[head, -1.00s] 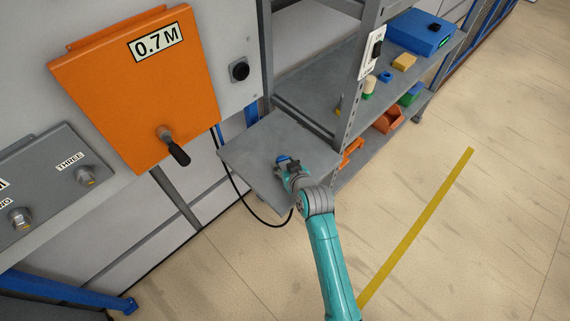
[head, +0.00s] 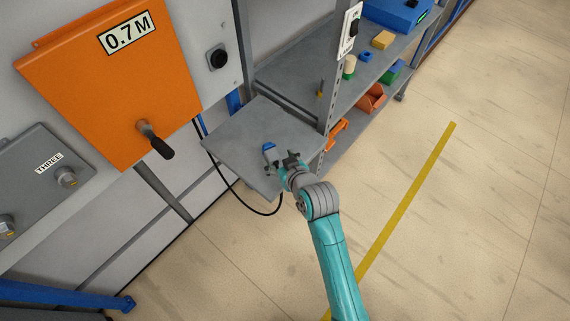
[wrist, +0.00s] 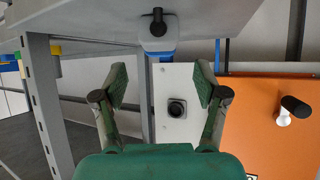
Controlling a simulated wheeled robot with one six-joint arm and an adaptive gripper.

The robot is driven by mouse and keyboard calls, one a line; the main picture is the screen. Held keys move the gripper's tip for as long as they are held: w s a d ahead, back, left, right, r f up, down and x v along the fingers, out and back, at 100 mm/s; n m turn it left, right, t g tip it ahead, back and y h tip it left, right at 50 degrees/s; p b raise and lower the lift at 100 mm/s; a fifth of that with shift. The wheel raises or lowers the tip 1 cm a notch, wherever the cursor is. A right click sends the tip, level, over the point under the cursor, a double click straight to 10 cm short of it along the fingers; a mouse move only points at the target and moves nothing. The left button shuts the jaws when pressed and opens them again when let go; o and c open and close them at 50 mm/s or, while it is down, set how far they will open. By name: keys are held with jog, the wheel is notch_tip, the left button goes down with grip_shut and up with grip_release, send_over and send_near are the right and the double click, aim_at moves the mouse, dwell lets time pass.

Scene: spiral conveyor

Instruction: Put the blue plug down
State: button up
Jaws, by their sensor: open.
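The blue plug (head: 269,147), blue with a grey part, rests on the small grey side shelf (head: 237,140) below the orange box. It also shows in the wrist view (wrist: 157,34), at the top centre against the shelf plate, with a black part on it. My gripper (head: 282,160) is over the front right part of this shelf, just off the plug and to its lower right. Its jaws are open and empty. In the wrist view the two green-padded fingers (wrist: 162,82) stand wide apart with a clear gap to the plug.
An orange box (head: 115,85) marked 0.7 M, with a black handle, hangs at the left. A black cable (head: 228,188) loops below the side shelf. The shelving post (head: 335,85) rises behind it, with blocks and bins beyond. The floor at right is open.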

jog(key=shift+v, duration=2.2)
jog(key=shift+s+d, duration=0.1)
jog(key=s+d+f+m+t+h, duration=0.1)
jog(key=s+d+f+m+h, duration=0.1)
jog(key=s+d+f, duration=0.5)
jog(key=s+d+r+m+t+h, duration=0.1)
jog(key=s+d+r, duration=0.1)
jog(key=s, duration=0.6)
jog(key=s+d+r+m+h, duration=0.1)
jog(key=s+d, duration=0.4)
jog(key=s, duration=0.3)
jog(key=s+d+r+m+t, duration=0.1)
jog(key=s+d+r, duration=0.1)
jog(key=s+d, duration=0.2)
jog(key=s, duration=0.3)
jog(key=shift+s+d+r+t+h, duration=0.25)
jog(key=shift+s+r+t+h, duration=0.05)
jog(key=shift+s+r+h, duration=0.1)
jog(key=shift+o, duration=0.5)
jog(key=s+d+r+h, duration=0.1)
jog(key=s+r, duration=0.5)
jog(key=s, duration=0.2)
jog(key=shift+d+r+m+t, duration=0.25)
jog(key=shift+d+m+t, duration=0.05)
jog(key=shift+m+t, duration=0.1)
